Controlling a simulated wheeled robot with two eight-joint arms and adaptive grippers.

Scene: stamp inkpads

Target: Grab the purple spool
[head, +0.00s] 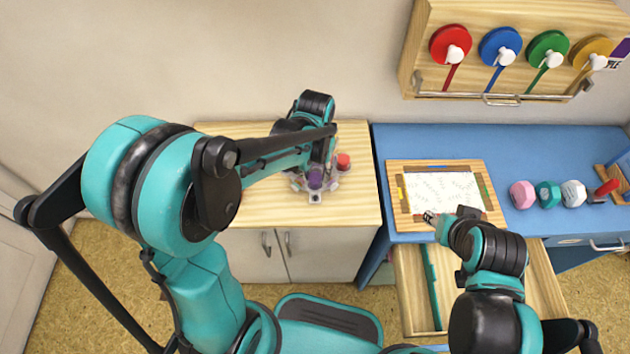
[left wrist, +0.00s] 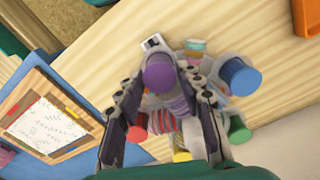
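The purple spool (head: 315,179) stands in a clear rack on the wooden cabinet top. In the left wrist view the purple spool (left wrist: 160,76) lies between the two fingers of my left gripper (left wrist: 161,82). The fingers look open, with small gaps beside the spool; its lower part is partly hidden. In the head view my left gripper (head: 318,168) is over the rack, largely covered by its own arm. My right gripper (head: 430,217) is at the lower edge of the paper board, too small to tell whether open or shut.
A red spool (head: 343,161) stands close beside the purple one. Blue (left wrist: 240,76), green (left wrist: 238,130) and other coloured spools crowd the rack. A blue desk (head: 390,145) with a paper board (head: 400,222) is to the right. The cabinet top's left part is clear.

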